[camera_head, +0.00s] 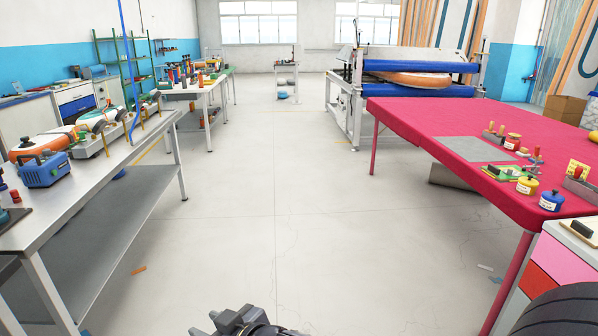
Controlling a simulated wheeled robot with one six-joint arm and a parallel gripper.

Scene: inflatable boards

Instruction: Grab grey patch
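A flat grey sheet (474,149), which looks like the grey patch, lies on the red-covered table (420,117) at the right. It lies to the left of the small tools and pots. My gripper (205,323) shows only in part at the bottom edge, low over the floor and well away from the red table. Its dark body and small grey tips are in view. I cannot make out whether it is open or shut, and nothing is seen in it.
Yellow (527,186) and blue (552,201) pots stand near the red table's right side. A metal workbench (95,180) with tools runs along the left. A blue roller machine (415,66) stands behind the red table. The floor (300,190) between is mostly clear.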

